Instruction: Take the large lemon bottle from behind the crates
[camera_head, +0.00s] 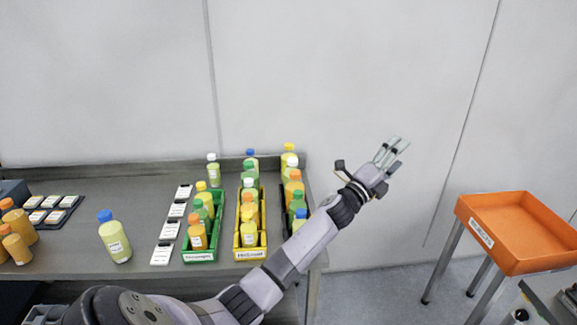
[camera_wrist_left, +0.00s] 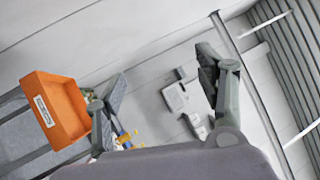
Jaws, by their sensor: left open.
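My left gripper (camera_head: 395,149) is open and empty, raised beyond the table's right end, well apart from the bottles. Its spread fingers show in the left wrist view (camera_wrist_left: 160,85).
A dark crate (camera_head: 284,212) with bottles is partly hidden by my left arm. A blue-capped bottle (camera_head: 115,238) and orange bottles (camera_head: 16,220) stand at left. White label cards (camera_head: 168,230) lie beside the green crate. An orange tray stand (camera_head: 515,225) is at right.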

